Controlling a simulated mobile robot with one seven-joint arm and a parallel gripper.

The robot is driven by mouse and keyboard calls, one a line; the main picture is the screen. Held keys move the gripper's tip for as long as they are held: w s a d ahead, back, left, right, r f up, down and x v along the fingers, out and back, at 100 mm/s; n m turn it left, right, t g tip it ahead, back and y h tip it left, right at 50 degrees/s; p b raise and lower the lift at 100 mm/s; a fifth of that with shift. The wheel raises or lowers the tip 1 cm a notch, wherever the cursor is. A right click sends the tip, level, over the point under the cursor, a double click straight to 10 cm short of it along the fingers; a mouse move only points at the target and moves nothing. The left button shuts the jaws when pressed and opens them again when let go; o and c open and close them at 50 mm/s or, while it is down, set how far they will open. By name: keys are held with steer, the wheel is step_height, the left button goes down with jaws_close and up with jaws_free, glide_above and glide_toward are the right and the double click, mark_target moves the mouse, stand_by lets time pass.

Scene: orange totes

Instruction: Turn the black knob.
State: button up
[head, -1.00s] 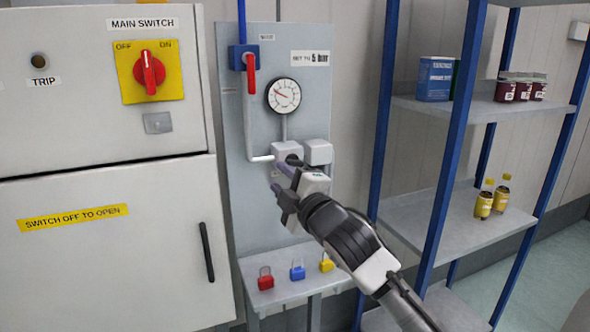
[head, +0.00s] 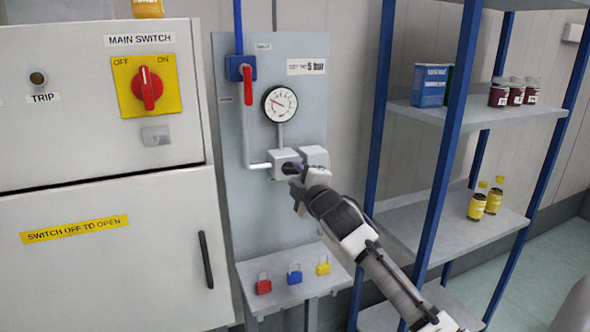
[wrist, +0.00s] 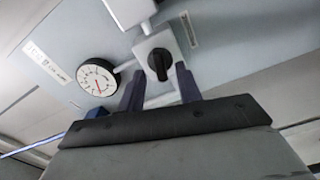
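The black knob (head: 291,168) sits on the front of a light grey valve block (head: 280,157) below the gauge, partly hidden by my gripper in the head view. In the wrist view the knob (wrist: 159,64) is fully visible, a black disc with a raised grip bar. My gripper (head: 296,183) is at the knob, just below and right of it in the head view. In the wrist view its two dark fingers (wrist: 160,72) are apart with the knob showing between their tips. I cannot tell whether they touch it.
The round gauge (head: 280,104) is above the block, and a red-handled valve (head: 248,82) is at its upper left. Small padlocks (head: 294,274) stand on the shelf below. A blue-posted rack (head: 440,150) stands close to my arm's right. The cabinet (head: 110,250) is at left.

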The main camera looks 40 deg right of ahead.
steer(key=shift+x, duration=0.85)
steer(key=shift+c, duration=0.3)
jaws_close()
steer(key=shift+f+m, duration=0.1)
steer(key=shift+m, duration=0.2)
steer(key=m+b, duration=0.1)
steer(key=m, duration=0.1)
steer(key=shift+f+m, duration=0.1)
steer(key=shift+m, duration=0.3)
steer(key=m+b, duration=0.1)
steer(key=m, duration=0.2)
steer(key=shift+m, duration=0.3)
steer(key=m, duration=0.3)
steer(key=shift+a, duration=0.1)
steer(key=shift+m, duration=1.8)
